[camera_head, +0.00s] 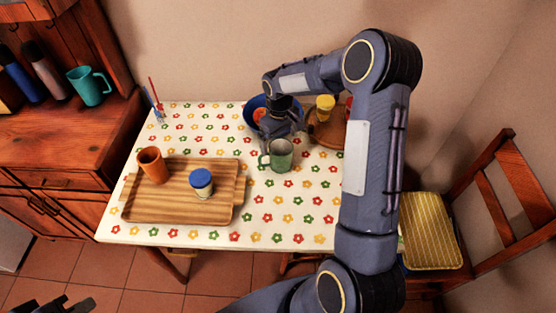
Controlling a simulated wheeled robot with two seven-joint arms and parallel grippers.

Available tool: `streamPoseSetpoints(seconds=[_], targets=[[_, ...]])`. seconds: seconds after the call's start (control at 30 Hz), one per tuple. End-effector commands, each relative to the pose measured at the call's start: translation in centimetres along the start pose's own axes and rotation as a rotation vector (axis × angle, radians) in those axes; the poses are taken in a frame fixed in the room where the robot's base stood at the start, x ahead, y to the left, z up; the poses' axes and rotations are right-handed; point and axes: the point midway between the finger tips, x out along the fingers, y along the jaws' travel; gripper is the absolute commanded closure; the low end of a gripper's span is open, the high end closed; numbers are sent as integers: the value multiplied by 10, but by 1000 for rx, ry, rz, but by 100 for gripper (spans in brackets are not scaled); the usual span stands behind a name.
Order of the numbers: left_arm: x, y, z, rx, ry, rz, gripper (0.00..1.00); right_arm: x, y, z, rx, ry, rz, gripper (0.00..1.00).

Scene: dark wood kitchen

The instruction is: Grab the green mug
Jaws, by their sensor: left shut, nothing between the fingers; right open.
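The green mug (280,158) stands upright on the flower-patterned table (290,215), right of the wooden tray, with its handle toward the left. My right arm reaches in from the right and bends back over the table. My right gripper (284,131) is open, pointing down just behind the mug's far rim. I cannot tell whether its fingers touch the mug, and they are partly hidden. My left gripper (68,304) is shut and empty at the bottom left edge, far from the mug.
A wooden tray (170,213) holds an orange cup (152,165) and a blue-lidded jar (201,184). A blue bowl (250,113) is behind my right gripper. A round board (325,133) carries a yellow cup (325,107). A teal mug (89,86) stands on the left cabinet.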

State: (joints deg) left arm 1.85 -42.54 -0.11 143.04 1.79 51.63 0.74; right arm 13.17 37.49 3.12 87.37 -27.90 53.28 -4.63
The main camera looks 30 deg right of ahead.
Motion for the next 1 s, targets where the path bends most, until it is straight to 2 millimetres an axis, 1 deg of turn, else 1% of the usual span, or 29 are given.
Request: streamPoseSetpoints(seconds=[0.03, 0.3, 0.47, 0.57, 0.67, 0.8, 0.97, 1.0], targets=[[1, 0, 0, 0, 0, 0, 100, 10, 1, -4, -7, -9, 2, 3], [-3, 1, -2, 0, 0, 0, 100, 41, 3, -5, -16, -22, 5, 3], [-10, 4, -5, 0, 0, 0, 100, 59, 4, -4, -14, -22, 4, 3], [-15, 7, -8, 0, 0, 0, 100, 74, 6, -3, -14, -23, 3, 3], [-16, 7, -8, 0, 1, 0, 100, 88, 6, -4, -16, -21, 5, 3], [-16, 8, -8, 0, 0, 0, 100, 96, 7, -4, -14, -18, 5, 3], [-16, 7, -8, 0, 0, 0, 100, 96, 7, -4, -14, -18, 6, 3], [-16, 7, -8, 0, 0, 0, 100, 96, 7, -4, -14, -18, 6, 4]])
